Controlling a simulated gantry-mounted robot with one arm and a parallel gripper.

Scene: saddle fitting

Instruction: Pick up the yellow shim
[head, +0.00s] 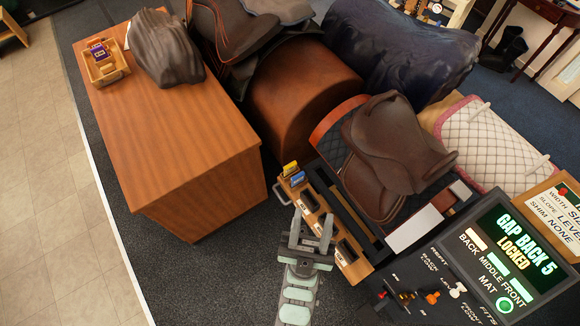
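The yellow shim (290,168) is a small block standing at the far end of the wooden rack (342,262) on the console. A blue shim (298,178) is close beside it, toward the camera. My gripper (312,222) is over the near part of the rack, below and to the right of the yellow shim in the picture. Its two fingers stand apart with nothing visible between them. It is apart from the yellow shim. The gripper covers part of the rack and its dark slots.
A brown saddle (392,140) sits behind the rack. A wooden desk (175,130) with a small tray (115,75) stands left.

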